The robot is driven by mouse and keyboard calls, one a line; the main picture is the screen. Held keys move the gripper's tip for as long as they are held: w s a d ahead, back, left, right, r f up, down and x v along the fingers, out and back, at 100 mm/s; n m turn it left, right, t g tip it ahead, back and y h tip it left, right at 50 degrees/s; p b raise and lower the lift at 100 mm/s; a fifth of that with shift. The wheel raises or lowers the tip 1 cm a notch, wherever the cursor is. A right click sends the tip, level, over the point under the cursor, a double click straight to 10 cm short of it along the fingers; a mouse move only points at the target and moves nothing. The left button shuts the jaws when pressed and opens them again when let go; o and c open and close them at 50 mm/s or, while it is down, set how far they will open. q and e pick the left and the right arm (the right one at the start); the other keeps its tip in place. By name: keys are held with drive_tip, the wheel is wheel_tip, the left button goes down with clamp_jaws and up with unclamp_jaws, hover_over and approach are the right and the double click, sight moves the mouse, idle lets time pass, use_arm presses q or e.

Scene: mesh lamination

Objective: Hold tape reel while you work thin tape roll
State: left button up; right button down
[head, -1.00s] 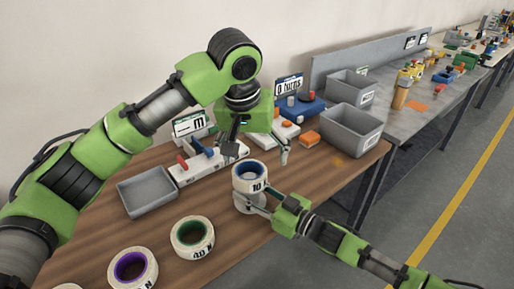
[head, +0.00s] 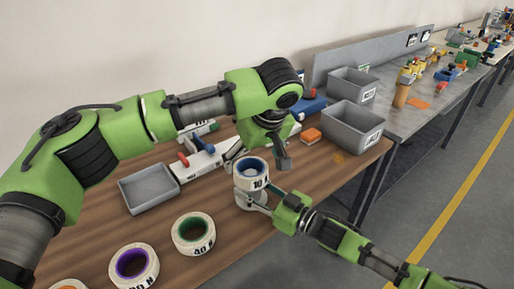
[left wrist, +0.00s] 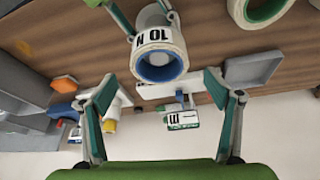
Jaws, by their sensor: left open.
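A white tape roll with a blue core, marked 10 N (head: 256,182), sits on a white lower reel (head: 243,200) near the table's front edge. The roll's open blue core also shows in the left wrist view (left wrist: 161,66). My right gripper (head: 258,199) comes from the right with its fingers around the lower reel, which is partly hidden. My left gripper (head: 258,158) is open above and just behind the blue-cored roll. In the left wrist view its fingers (left wrist: 160,80) are wide apart, empty, with the roll beyond them.
Green-cored (head: 193,250) and purple-cored (head: 112,264) tape rolls stand at the front left. A grey tray (head: 148,206) and a white fixture with a red knob (head: 185,176) are behind. Grey bins (head: 352,143) and an orange block (head: 311,136) are at the right.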

sight(249, 170)
use_arm(q)
drive_tip(key=x, duration=0.5)
drive_tip(key=shift+w+f, duration=0.15)
drive_tip(key=shift+f, duration=0.15)
drive_tip(key=c, duration=1.4)
drive_tip(key=shift+r, duration=0.3)
drive_tip(key=shift+r, duration=3.5)
use_arm(e)
drive_tip(key=c, duration=1.2)
unclamp_jaws()
drive_tip(key=shift+c, duration=0.2)
